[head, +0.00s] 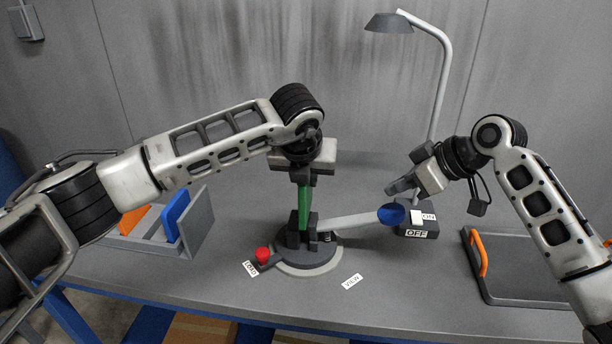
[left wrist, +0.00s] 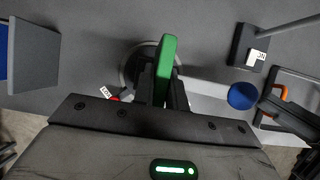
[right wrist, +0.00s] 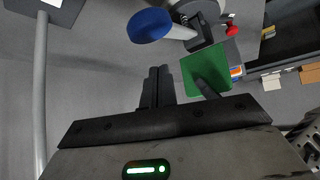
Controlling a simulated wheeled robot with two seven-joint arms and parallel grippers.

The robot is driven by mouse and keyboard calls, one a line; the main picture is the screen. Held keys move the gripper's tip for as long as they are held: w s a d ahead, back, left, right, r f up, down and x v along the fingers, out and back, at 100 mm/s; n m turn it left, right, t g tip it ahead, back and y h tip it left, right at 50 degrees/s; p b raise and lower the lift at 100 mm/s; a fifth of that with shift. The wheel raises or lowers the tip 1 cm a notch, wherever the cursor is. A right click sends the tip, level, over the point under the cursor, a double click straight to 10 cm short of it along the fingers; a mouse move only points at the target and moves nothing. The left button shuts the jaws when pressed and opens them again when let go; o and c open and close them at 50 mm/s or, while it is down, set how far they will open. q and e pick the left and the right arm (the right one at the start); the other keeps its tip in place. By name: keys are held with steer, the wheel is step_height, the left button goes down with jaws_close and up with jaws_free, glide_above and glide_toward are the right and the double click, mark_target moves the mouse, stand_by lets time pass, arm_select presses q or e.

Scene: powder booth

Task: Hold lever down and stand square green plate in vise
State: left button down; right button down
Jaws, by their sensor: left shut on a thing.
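The square green plate (head: 304,205) stands upright, edge-on in the head view. My left gripper (head: 303,178) is shut on its upper part. The plate's lower edge is at the jaws of the dark vise (head: 294,238); I cannot tell whether it is seated. The plate's green face (right wrist: 200,68) shows broadly in the right wrist view. The grey lever (head: 352,221) runs right from the vise to a blue knob (head: 392,214). My right gripper (head: 398,186) is shut and empty, just above and beside the knob, seemingly apart from it.
A switch box (head: 418,232) marked ON and OFF stands close behind the knob, below a lamp (head: 388,23). A red knob (head: 264,254) is at the vise base. A rack (head: 198,224) with orange and blue plates stands left. A tray (head: 515,300) lies right.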

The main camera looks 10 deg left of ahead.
steer(key=shift+f, duration=1)
steer(key=shift+f, duration=0.1)
stand_by(1.2)
steer(key=shift+d+f, duration=0.2)
steer(key=shift+f, duration=1.15)
steer(key=shift+d+f, duration=0.2)
steer(key=shift+f, duration=1.15)
steer(key=shift+d+f, duration=0.2)
steer(key=shift+f, duration=1.15)
arm_select(q)
steer(key=shift+r, duration=0.1)
steer(key=shift+f, duration=0.2)
steer(key=shift+f, duration=1.25)
steer(key=shift+f, duration=0.15)
steer(key=shift+f, duration=1.3)
steer(key=shift+f, duration=0.15)
